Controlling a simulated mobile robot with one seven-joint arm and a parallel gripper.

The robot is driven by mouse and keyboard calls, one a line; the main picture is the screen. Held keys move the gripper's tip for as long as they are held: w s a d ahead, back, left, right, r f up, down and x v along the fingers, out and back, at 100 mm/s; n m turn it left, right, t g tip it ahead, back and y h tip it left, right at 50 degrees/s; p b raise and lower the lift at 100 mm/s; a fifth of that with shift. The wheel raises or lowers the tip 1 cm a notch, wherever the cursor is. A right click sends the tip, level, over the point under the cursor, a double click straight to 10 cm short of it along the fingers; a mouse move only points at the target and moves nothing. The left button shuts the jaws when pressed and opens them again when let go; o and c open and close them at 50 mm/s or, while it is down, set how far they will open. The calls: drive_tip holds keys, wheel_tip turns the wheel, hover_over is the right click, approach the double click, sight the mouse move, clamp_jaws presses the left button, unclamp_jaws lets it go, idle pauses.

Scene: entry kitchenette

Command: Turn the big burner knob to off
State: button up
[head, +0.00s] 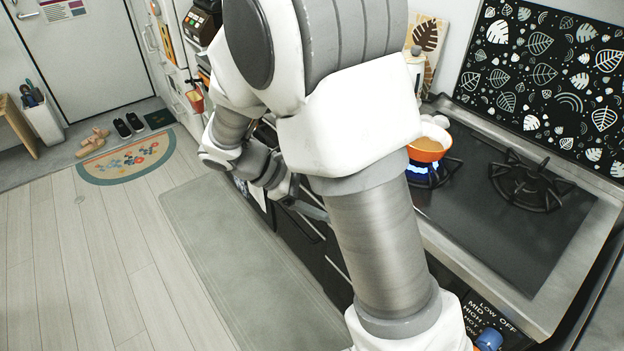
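A blue knob (489,338) shows at the bottom edge of the head view, partly cut off, with an orange part beside it. The dark panel (494,318) around it carries white words, among them LOW, OFF, MID and HIGH. I cannot tell which burner this knob serves or its exact setting. A blue flame (424,170) burns under an orange pan (428,148) on the stove. The other visible burner (530,184) shows no flame. My gripper (314,211) is low by the stove's front, left of the knob and apart from it, mostly hidden by my arm.
My arm covers much of the stove front and the left part of the cooktop. A patterned board (548,80) stands behind the stove. A grey-green mat (240,262) lies on the floor along the front. The wooden floor (90,270) to the left is clear.

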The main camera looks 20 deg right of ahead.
drive_tip(key=w+a+f+n+t+h+b, duration=0.2)
drive_tip(key=w+a+f+n+t+b, duration=0.15)
drive_tip(key=f, duration=0.55)
drive_tip(key=w+a+f+n+t+h+b, duration=0.25)
drive_tip(key=f+n, duration=0.25)
drive_tip(key=f, duration=0.5)
drive_tip(key=w+a+f+n+t+h+b, duration=0.2)
drive_tip(key=f+n+b, duration=0.2)
drive_tip(key=f, duration=0.5)
drive_tip(key=b+x, duration=0.3)
drive_tip(key=x, duration=1.4)
drive_tip(key=shift+w+d, duration=0.1)
drive_tip(key=shift+d, duration=0.25)
drive_tip(key=shift+c, duration=0.3)
clamp_jaws()
